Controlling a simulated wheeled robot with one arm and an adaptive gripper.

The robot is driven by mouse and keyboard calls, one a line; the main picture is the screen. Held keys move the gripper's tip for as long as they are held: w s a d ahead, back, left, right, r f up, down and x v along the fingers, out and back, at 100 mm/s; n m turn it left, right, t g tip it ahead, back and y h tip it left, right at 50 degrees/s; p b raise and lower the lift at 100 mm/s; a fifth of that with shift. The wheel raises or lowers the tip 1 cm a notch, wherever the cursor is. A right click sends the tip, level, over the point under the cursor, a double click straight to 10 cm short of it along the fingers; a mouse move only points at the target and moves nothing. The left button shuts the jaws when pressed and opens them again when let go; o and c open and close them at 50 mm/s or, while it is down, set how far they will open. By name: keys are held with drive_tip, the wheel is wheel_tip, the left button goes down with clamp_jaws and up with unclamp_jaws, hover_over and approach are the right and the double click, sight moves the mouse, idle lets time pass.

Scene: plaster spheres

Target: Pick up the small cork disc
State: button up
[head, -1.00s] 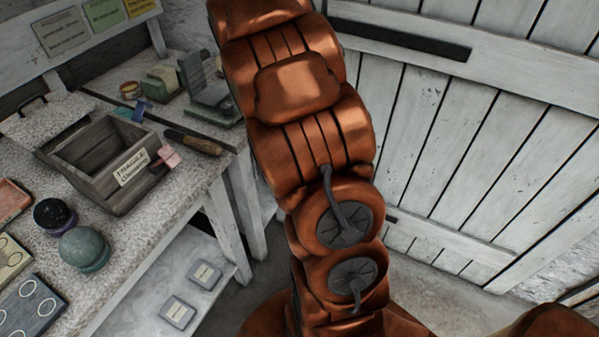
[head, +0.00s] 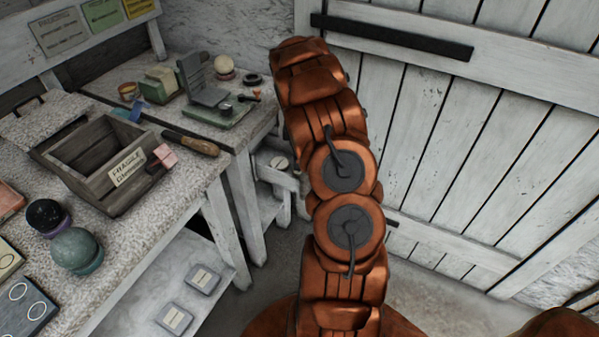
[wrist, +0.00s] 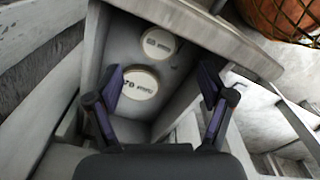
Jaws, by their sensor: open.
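I cannot make out a disc that is clearly cork in either view. In the wrist view, two pale round pieces with printed tops sit in a grey-white open compartment (wrist: 187,107): a larger one (wrist: 140,83) marked "70" and a smaller one (wrist: 158,43) above it. My gripper (wrist: 162,85) is open and empty, its dark fingers spread on either side of the larger piece and apart from it. In the head view a round pale top (head: 279,162) shows in a low white compartment beside my arm. My gripper is hidden there.
On the bench at left stand a wooden crate (head: 128,171), a dark sphere (head: 46,215) and a green sphere (head: 76,247). A green-based device (head: 214,112) stands behind. Two labelled squares lie on the lower shelf (head: 222,285). A white plank door (head: 440,150) is at right.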

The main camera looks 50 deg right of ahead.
drive_tip(key=shift+s+d+f+p, duration=0.1)
drive_tip(key=shift+f+p, duration=0.25)
drive_tip(key=shift+f, duration=1.1)
drive_tip(key=shift+s+d+f+p, duration=0.1)
drive_tip(key=shift+f+p, duration=0.2)
drive_tip(key=shift+f, duration=1.1)
drive_tip(key=c, duration=0.8)
